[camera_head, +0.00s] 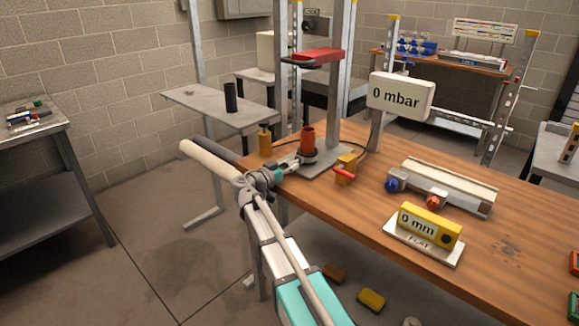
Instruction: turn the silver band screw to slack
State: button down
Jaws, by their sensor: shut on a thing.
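A red-orange upright cylinder (307,139) stands on a grey base plate at the left end of the wooden bench. A dark grey band (308,156) goes around its foot. My gripper (294,163) reaches in from the left, low beside the band. Its fingers are shut at the band's left side, where the silver band screw sits. The screw is too small and too covered by the fingers to make out, and its turn cannot be read.
A display (401,96) reads 0 mbar. A yellow gauge (430,226) reads 0 mm. A red-handled valve (345,170) stands right of the cylinder, a brass-coloured cylinder (265,141) left. A metal post and red arm (317,56) rise above.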

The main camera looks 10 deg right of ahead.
aim_at(286, 166)
jog(key=shift+w+n, duration=0.1)
jog(key=shift+n, duration=0.2)
jog(key=shift+c, duration=1.5)
grip_release()
jog(key=shift+a, duration=0.1)
jog(key=shift+v, duration=3.7)
